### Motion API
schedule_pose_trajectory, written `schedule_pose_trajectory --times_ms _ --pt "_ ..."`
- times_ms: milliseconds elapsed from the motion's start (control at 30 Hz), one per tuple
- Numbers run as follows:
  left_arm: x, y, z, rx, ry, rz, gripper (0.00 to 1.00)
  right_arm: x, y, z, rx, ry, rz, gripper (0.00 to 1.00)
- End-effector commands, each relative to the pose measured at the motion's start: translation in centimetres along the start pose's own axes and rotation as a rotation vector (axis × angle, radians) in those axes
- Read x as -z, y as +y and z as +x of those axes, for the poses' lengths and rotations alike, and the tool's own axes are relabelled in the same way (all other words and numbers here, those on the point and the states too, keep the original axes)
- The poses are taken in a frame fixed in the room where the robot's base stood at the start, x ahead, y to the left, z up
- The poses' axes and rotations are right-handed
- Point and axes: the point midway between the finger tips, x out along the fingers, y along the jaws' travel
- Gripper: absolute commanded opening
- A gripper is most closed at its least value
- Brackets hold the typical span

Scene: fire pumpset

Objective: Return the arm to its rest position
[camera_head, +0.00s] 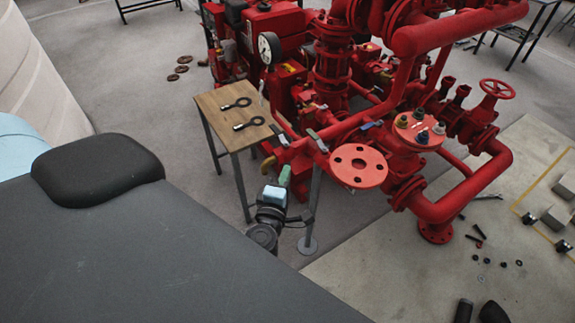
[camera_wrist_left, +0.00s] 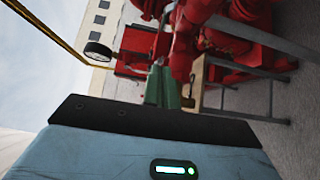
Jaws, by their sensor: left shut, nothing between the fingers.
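My left arm shows in the head view in front of the small wooden table. Its gripper (camera_head: 284,176), with green fingers, points away from me toward the red pumpset (camera_head: 335,75). In the left wrist view the green fingers (camera_wrist_left: 163,86) are together with nothing held between them, and the pumpset stands beyond them. The gripper is apart from the table and to the right of its near leg. My right gripper is not in view.
Two dark ring-ended tools lie on the wooden table (camera_head: 211,101). A red flange (camera_head: 358,166) juts out right of my left gripper. Bolts and small parts lie on the floor at right. Open floor (camera_head: 120,90) lies left of the table.

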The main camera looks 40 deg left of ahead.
Motion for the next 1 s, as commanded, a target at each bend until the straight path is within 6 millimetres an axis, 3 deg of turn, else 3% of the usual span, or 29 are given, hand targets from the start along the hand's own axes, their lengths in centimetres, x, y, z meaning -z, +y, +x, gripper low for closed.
schedule_pose_trajectory --times_ms 367,533,767,1000 --pt "0.0 0.0 -0.1 0.0 -0.001 0.004 0.0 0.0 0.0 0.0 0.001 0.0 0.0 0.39" --pt "-0.4 -0.3 -1.5 -0.01 -0.056 0.104 0.0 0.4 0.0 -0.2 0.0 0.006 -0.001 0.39" --pt "-2.3 -2.2 -6.9 -0.023 -0.265 0.448 0.0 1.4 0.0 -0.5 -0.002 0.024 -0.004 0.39" --pt "-3.5 -6.0 -13.9 0.009 -0.518 0.831 0.0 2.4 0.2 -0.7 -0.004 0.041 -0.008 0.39"
